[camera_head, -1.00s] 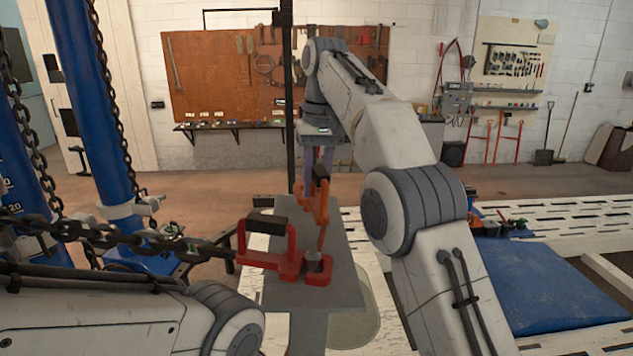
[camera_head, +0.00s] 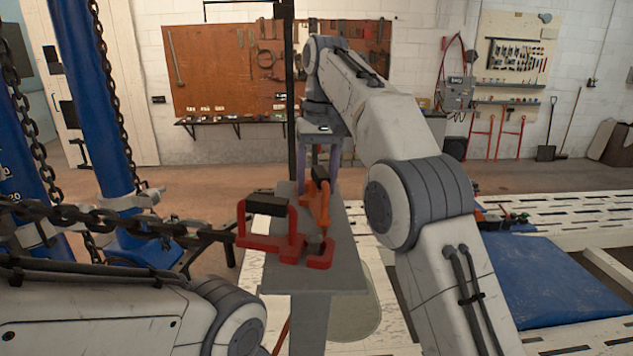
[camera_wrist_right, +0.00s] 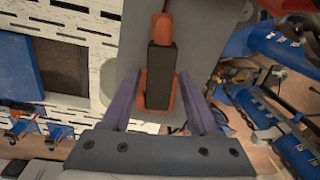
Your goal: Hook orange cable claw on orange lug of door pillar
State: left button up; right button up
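The orange cable claw (camera_head: 320,207), with a black grip, stands tilted over the grey plate of the pillar (camera_head: 345,235). Its lower end is at or just above a red-orange foot (camera_head: 321,259); I cannot tell whether it is hooked, and the orange lug is not clearly distinguishable. My right gripper (camera_head: 321,160) is above the claw, its purple fingers apart. In the right wrist view, the right gripper (camera_wrist_right: 160,85) straddles the claw's black grip (camera_wrist_right: 161,75), with gaps on both sides. My left gripper is out of view.
A red claw-like piece (camera_head: 266,232) with a black grip is just left of the orange claw. A dark chain (camera_head: 110,219) and blue posts (camera_head: 92,100) stand at left. A blue mat (camera_head: 550,280) lies at right.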

aim_at(317, 167)
jog(key=shift+f, duration=0.15)
notch_tip(317, 167, up, 5)
jog(key=p, duration=0.3)
jog(key=shift+d+p, duration=0.1)
jog(key=shift+p, duration=0.3)
jog(key=s+d+r, duration=0.6)
jog(key=d, duration=0.3)
jog(key=shift+s+d+b, duration=0.2)
jog(key=shift+d+b, duration=0.05)
jog(key=shift+b, duration=0.15)
